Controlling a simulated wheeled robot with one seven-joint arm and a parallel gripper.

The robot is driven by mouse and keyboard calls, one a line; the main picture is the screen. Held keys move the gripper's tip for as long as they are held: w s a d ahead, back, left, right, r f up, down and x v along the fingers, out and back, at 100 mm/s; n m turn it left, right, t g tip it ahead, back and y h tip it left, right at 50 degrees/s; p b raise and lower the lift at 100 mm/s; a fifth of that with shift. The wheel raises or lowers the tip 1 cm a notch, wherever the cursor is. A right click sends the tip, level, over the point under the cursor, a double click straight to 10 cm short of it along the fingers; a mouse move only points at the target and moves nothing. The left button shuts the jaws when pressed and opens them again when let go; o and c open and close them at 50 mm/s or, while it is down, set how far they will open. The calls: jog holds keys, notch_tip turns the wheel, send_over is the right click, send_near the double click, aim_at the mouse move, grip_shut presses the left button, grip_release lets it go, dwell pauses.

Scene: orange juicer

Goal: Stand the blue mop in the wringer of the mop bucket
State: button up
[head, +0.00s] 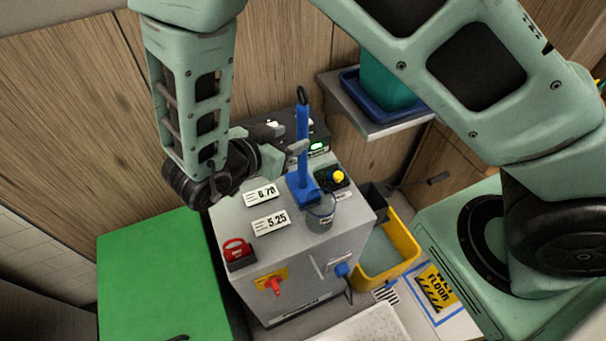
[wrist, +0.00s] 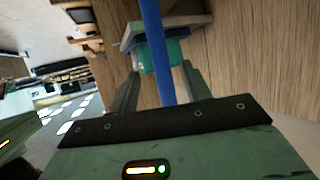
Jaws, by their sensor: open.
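The blue mop (head: 302,130) stands upright on top of a grey cabinet, its blue head (head: 301,187) down and a black loop at its top. My gripper (head: 289,139) is level with the handle, left of and close to it. In the wrist view the blue handle (wrist: 158,50) runs between the two spread fingers of my gripper (wrist: 160,75), with gaps at both sides. The yellow mop bucket (head: 398,268) is on the floor right of the cabinet. Its dark grey wringer (head: 374,197) is at the back, partly hidden by the cabinet.
A clear glass (head: 321,212), price signs (head: 270,222), a red item (head: 236,250) and a yellow button (head: 338,176) are on the cabinet (head: 290,260). A shelf with a blue tray (head: 363,103) and teal container (head: 390,88) is behind the bucket. A wet-floor sign (head: 436,289) lies right.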

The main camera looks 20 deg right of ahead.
aim_at(307, 131)
jog(key=p+x, duration=0.3)
jog(key=x, duration=0.4)
jog(key=shift+w+d+f, duration=0.15)
jog(key=shift+f, duration=0.1)
grip_shut()
